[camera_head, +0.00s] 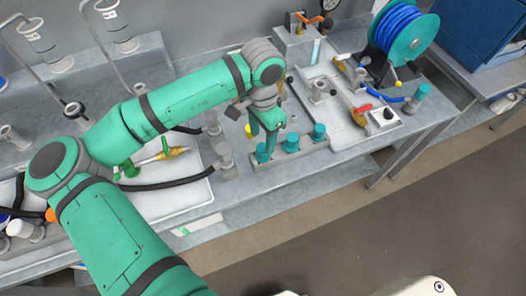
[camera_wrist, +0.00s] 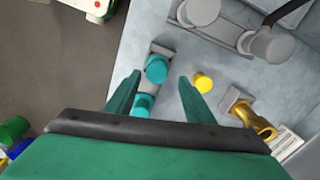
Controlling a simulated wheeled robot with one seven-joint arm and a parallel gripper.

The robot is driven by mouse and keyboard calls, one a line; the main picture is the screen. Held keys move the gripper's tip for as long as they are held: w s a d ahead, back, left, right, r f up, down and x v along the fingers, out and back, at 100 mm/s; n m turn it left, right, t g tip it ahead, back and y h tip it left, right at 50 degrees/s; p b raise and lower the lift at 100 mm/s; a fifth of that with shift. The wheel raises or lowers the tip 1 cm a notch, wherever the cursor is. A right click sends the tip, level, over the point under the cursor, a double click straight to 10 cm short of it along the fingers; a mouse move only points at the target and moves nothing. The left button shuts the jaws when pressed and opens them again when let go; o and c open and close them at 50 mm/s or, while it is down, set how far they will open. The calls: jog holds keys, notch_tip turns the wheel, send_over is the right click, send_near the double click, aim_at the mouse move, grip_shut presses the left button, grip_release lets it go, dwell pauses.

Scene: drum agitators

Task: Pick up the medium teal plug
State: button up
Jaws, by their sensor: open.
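Three teal plugs stand in a grey rack near the bench's front edge in the head view: a left one (camera_head: 263,153), a middle one (camera_head: 291,144) and a right one (camera_head: 319,131). I cannot tell for sure which is the medium one. My gripper (camera_head: 264,138) is open and points down over the rack's left part, and its fingers partly hide that area. In the wrist view, my gripper (camera_wrist: 160,77) has its fingers apart and empty. One teal plug (camera_wrist: 156,68) shows between the fingertips, and another (camera_wrist: 143,103) lies nearer the palm, partly hidden.
A blue hose reel (camera_head: 403,35) stands at the back right, with another teal piece (camera_head: 421,91) near it. A white tray (camera_head: 180,190) lies on the left.

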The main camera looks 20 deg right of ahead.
aim_at(263, 148)
jog(key=shift+s+a+f, duration=0.1)
jog(key=shift+s+f, duration=0.1)
jog(key=shift+f, duration=1.15)
jog(key=shift+s+a+f, duration=0.1)
jog(key=shift+s+f, duration=0.1)
jog(key=shift+f, duration=1.15)
jog(key=shift+w, duration=0.1)
jog(key=c, duration=0.9)
jog(key=shift+d, duration=0.1)
jog(key=shift+c, duration=0.9)
